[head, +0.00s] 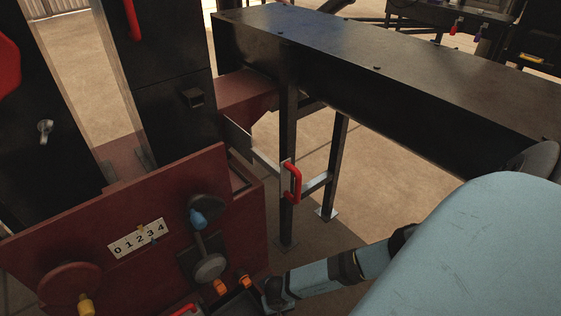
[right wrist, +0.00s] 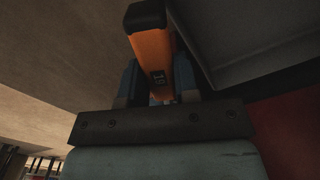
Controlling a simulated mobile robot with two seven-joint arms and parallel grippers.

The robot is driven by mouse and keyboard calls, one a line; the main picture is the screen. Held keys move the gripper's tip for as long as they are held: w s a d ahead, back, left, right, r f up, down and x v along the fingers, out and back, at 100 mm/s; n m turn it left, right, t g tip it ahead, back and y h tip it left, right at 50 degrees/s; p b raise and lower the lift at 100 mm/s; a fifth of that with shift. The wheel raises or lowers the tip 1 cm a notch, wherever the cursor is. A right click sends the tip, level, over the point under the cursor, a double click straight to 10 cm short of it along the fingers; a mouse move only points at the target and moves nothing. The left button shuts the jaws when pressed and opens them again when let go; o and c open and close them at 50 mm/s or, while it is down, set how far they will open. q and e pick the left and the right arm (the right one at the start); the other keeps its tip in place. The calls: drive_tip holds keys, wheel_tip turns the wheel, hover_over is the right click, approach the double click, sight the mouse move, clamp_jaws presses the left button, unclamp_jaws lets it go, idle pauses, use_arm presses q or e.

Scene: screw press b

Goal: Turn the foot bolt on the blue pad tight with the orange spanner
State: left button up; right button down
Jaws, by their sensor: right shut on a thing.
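The orange spanner (right wrist: 152,62) shows in the right wrist view, with a dark end cap and a small dark label. My right gripper (right wrist: 157,85) is shut on it, one finger on each side. In the head view my right gripper (head: 274,294) is low at the bottom edge, beside the red machine's base. Small orange parts show just left of it; I cannot tell which belong to the spanner. The foot bolt and the blue pad cannot be made out in either view. My left gripper is not in view.
The dark red machine panel (head: 90,222) carries a 0-to-4 scale (head: 137,238), a blue-tipped lever and knobs. A red handle (head: 292,182) is on a metal bar right of it. A long dark bench (head: 400,75) stands behind. Bare floor shows beneath the bench.

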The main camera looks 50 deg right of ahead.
drive_tip(key=shift+w+a+m, duration=0.95)
drive_tip(key=shift+w+m, duration=0.05)
drive_tip(key=shift+m, duration=0.3)
drive_tip(key=w+a+m, duration=0.1)
drive_tip(key=w+m, duration=0.1)
drive_tip(key=m, duration=0.1)
drive_tip(key=shift+w+a, duration=0.3)
drive_tip(key=shift+a, duration=0.1)
drive_tip(key=shift+r, duration=0.3)
drive_tip(key=shift+s+a+r+p, duration=0.15)
drive_tip(key=shift+r+p, duration=0.2)
drive_tip(key=shift+p, duration=0.25)
drive_tip(key=shift+r, duration=0.1)
wheel_tip(320, 180, up, 4)
drive_tip(key=p, duration=0.4)
drive_tip(key=shift+s+r, duration=0.1)
drive_tip(key=shift+r, duration=0.15)
